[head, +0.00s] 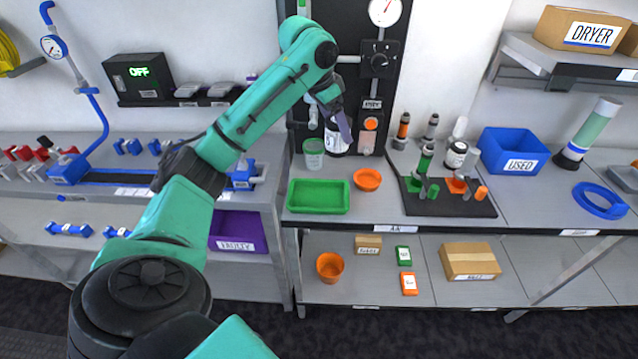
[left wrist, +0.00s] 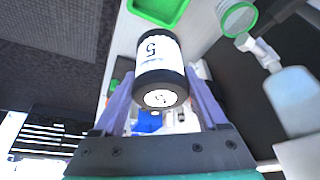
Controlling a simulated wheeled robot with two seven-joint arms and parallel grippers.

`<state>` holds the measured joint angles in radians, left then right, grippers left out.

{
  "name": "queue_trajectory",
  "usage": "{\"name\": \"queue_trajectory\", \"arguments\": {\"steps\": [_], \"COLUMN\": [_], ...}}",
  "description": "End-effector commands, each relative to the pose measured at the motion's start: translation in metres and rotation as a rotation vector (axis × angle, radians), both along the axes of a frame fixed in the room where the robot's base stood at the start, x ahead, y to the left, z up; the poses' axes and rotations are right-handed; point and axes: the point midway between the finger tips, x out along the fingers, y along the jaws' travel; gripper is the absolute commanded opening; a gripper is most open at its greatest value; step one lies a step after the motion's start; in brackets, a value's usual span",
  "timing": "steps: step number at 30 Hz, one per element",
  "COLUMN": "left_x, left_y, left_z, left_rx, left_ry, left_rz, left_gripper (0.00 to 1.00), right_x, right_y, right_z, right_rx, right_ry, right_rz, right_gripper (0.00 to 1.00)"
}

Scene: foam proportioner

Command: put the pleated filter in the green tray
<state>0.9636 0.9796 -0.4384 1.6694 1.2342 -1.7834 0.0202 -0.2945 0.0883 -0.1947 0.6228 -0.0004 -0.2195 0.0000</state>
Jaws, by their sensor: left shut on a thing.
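My right gripper is out of view.
A green-rimmed cup (head: 314,153) stands close left of the held cylinder. An orange dish (head: 367,180) lies right of the tray.

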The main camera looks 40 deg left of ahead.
Motion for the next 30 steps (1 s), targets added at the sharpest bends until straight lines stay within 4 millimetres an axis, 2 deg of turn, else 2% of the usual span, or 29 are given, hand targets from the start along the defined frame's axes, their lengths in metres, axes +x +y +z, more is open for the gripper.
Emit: {"name": "queue_trajectory", "arguments": {"steps": [1,2,5,15,18,27,30], "left_x": [-0.002,-0.003,-0.005,-0.006,-0.005,-0.005,-0.004], "left_y": [0.008,0.010,0.013,0.012,0.012,0.012,0.012], "left_z": [0.012,0.015,0.006,-0.102,-0.126,-0.178,-0.182], "left_rx": [0.001,0.002,0.000,0.002,0.002,0.001,0.002], "left_ry": [-0.002,-0.001,0.006,0.009,0.006,0.004,0.000], "left_rz": [0.009,0.012,0.013,0.011,0.011,0.012,0.012], "left_gripper": [0.06,0.06,0.06,0.06,0.06,0.06,0.06], "right_x": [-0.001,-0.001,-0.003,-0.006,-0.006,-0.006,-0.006], "right_y": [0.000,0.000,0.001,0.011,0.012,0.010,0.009], "right_z": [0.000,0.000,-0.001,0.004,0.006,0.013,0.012], "right_rx": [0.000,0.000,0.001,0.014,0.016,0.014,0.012], "right_ry": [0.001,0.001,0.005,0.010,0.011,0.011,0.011], "right_rz": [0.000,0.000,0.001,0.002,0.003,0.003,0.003], "right_gripper": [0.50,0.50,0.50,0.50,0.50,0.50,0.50]}}
